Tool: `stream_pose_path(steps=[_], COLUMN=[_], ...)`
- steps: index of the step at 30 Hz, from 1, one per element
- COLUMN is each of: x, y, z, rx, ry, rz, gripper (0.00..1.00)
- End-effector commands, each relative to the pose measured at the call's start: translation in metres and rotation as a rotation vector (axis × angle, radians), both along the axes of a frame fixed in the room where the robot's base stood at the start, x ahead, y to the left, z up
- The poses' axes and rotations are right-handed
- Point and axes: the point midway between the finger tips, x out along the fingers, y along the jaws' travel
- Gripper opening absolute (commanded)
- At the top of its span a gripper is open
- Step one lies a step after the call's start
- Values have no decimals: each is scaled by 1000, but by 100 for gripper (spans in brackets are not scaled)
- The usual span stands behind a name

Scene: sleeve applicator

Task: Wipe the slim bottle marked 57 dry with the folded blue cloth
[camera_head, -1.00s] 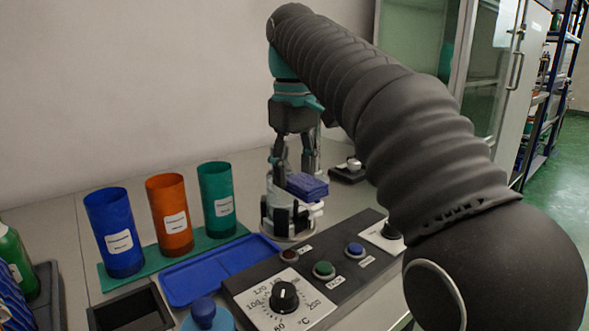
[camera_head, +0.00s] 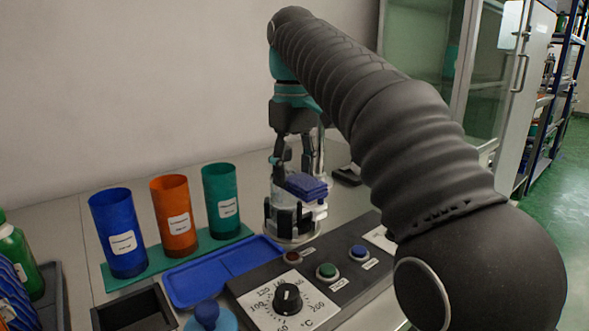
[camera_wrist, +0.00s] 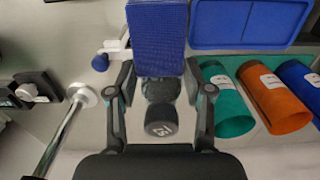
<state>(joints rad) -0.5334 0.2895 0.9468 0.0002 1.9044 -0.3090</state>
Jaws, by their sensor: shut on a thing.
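The slim bottle, its dark cap (camera_wrist: 161,130) marked 57, lies between my two finger pads in the wrist view. My gripper (camera_wrist: 159,88) is shut on it; it also shows in the head view (camera_head: 298,166), pointing down. The bottle's clear body is mostly hidden by the fingers there. The folded blue cloth (camera_head: 306,187) sits on a white support beside the bottle. In the wrist view the cloth (camera_wrist: 157,40) is just past the fingertips, close to the bottle; I cannot tell if they touch.
A dark pronged stand (camera_head: 291,225) is below the gripper. Blue (camera_head: 119,232), orange (camera_head: 174,217) and green (camera_head: 221,202) sleeves stand on a green mat at left. A blue tray (camera_head: 203,281) and a control panel with a dial (camera_head: 286,298) lie in front.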

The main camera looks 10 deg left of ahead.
Motion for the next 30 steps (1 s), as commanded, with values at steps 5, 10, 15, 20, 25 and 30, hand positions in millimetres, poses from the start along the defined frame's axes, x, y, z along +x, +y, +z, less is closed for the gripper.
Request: stream_pose_path(steps=[5,10,15,20,25,30], x=[0,0,0,0,0,1], y=[0,0,0,0,0,1], z=[-9,-17,-26,-34,-43,-51], rx=[0,0,0,-1,0,-3], ry=[1,0,0,1,0,5], rz=[0,0,0,0,0,0], gripper=[27,27,27,27,27,27])
